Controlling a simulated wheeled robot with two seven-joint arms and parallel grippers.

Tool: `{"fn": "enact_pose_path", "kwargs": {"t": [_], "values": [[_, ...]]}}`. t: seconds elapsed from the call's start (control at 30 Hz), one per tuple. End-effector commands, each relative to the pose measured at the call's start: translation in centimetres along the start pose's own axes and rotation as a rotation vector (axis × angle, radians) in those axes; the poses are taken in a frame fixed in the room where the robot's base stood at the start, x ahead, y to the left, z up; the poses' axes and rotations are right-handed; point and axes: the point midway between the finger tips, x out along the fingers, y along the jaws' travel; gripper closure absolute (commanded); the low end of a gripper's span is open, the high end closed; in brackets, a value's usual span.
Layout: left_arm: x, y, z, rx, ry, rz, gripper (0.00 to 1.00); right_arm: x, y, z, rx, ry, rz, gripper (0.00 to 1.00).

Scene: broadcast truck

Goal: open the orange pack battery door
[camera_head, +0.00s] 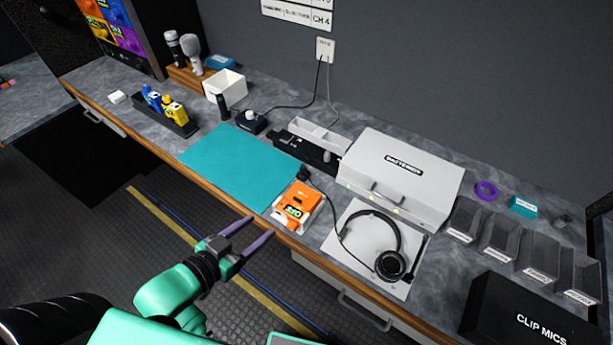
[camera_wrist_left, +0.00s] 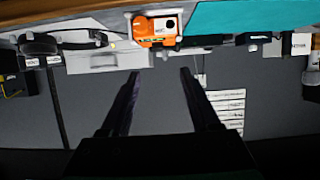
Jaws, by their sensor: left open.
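The orange pack (camera_head: 298,203) lies on the counter near its front edge, in a white holder at the right edge of the teal mat (camera_head: 236,160). A small display shows on its face. It also appears in the left wrist view (camera_wrist_left: 156,30), at the top, beyond the fingers. I cannot tell the state of its battery door. My left gripper (camera_head: 260,228) is open and empty, in front of the counter edge and to the left of the pack, apart from it. Its two dark fingers also show in the left wrist view (camera_wrist_left: 160,74). My right gripper is not seen.
A headset (camera_head: 388,262) lies on a white sheet right of the pack. A white case (camera_head: 402,178) stands behind, with clear bins (camera_head: 500,240) and a black clip mics box (camera_head: 520,318) to the right. The mat is bare; a dark rack (camera_head: 172,118) holds yellow and blue items.

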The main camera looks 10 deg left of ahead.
Motion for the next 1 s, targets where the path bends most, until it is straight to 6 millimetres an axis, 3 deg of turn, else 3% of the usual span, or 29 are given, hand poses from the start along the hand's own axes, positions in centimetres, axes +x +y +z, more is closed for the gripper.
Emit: {"fn": "enact_pose_path", "kwargs": {"t": [0.17,0.37,0.7,1.0], "values": [[1.9,-0.1,-0.1,0.000,0.007,-0.001,0.38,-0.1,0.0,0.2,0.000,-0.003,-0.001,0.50],[6.2,-0.1,-0.3,0.002,0.007,-0.001,0.38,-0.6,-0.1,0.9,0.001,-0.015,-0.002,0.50],[13.5,-0.1,-0.1,-0.001,0.003,-0.002,0.38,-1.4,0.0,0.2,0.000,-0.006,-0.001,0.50],[14.5,0.0,0.1,0.000,0.001,-0.001,0.38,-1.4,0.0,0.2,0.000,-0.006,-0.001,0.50]]}}
